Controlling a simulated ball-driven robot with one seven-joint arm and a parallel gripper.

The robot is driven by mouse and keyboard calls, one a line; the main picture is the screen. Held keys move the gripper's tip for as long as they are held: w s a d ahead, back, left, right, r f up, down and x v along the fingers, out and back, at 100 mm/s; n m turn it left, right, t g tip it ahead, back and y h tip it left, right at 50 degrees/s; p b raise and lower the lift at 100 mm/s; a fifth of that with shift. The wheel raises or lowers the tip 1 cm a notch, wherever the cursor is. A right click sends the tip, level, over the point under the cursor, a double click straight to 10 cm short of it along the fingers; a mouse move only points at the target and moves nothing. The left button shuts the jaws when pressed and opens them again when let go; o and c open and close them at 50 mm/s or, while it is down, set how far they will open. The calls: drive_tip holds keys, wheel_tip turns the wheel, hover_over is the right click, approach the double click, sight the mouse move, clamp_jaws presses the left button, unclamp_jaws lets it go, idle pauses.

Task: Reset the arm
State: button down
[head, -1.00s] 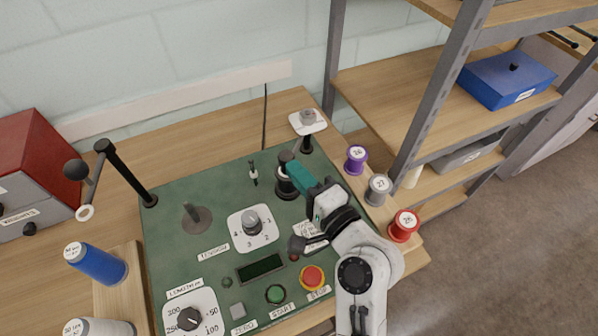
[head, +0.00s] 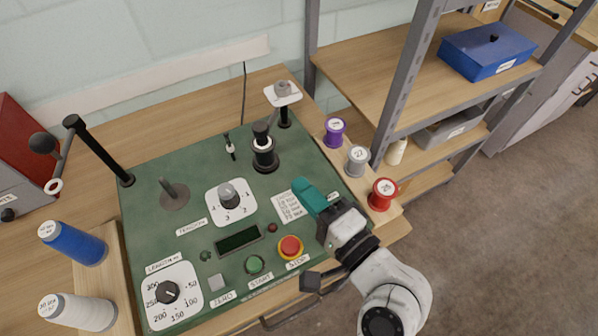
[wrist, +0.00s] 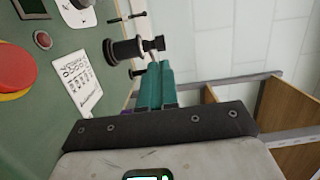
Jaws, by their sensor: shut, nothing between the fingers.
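My gripper (head: 307,192) is shut and empty, its teal fingers together above the right part of the green panel (head: 150,215), near a small white printed card (head: 287,207). In the wrist view the teal fingers (wrist: 156,86) lie side by side, pointing toward a black spindle (wrist: 125,50). In the head view that black spindle (head: 264,152) stands upright on the panel, behind and left of the fingers and apart from them. My white arm reaches in from the lower right.
Purple (head: 334,130), grey (head: 357,160) and red (head: 383,194) spools stand along the panel's right side. A red stop button (head: 290,246) and green start button (head: 254,264) lie in front. A metal shelf post (head: 405,75) rises at right. Blue (head: 75,243) and white (head: 77,311) cones stand left.

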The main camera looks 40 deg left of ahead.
drive_tip(key=shift+s+d, duration=0.4)
drive_tip(key=shift+d, duration=0.15)
drive_tip(key=d+f+n+t+h, duration=0.1)
drive_tip(key=d+f+h, duration=0.6)
drive_tip(key=d, duration=0.6)
drive_tip(key=d+f+n+h, duration=0.1)
drive_tip(key=d+f+h, duration=0.3)
drive_tip(key=d+f, duration=0.7)
drive_tip(key=s+d+f+g+h, duration=0.1)
drive_tip(key=s+d+g+h, duration=0.1)
drive_tip(key=s+d, duration=0.4)
drive_tip(key=s+d+f+g+h, duration=0.1)
drive_tip(key=s+d+h, duration=0.3)
drive_tip(key=d, duration=0.9)
drive_tip(key=s, duration=0.3)
drive_tip(key=shift+d+f+g+h, duration=0.3)
drive_tip(key=shift+d+g+h, duration=0.1)
drive_tip(key=shift+w, duration=0.1)
